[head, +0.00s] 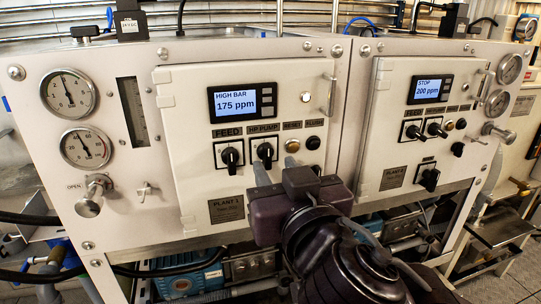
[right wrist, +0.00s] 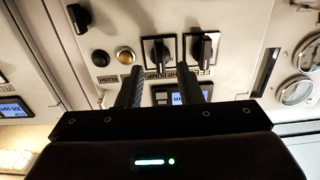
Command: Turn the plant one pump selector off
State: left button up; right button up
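The plant one panel (head: 175,130) is the left white door with a "PLANT 1" plate. Its HP PUMP selector (head: 265,151) is a black knob on a pale square plate; its handle looks roughly upright. It also shows in the right wrist view (right wrist: 160,54). My right gripper (right wrist: 160,68) is open and empty, with its two dark fingers spread below the selector in that view and the knob lined up between them. In the head view a fingertip (head: 262,172) overlaps the area just under the knob. I cannot tell whether they touch. My left gripper is out of view.
The FEED selector (head: 231,157) sits close beside the pump selector. RESET (head: 292,146) and FLUSH (head: 313,143) buttons are on its right. A second panel (head: 385,145) with similar knobs stands to the right.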

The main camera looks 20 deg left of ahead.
aim_at(268, 158)
jog(key=shift+x, duration=1.95)
jog(key=c, duration=0.7)
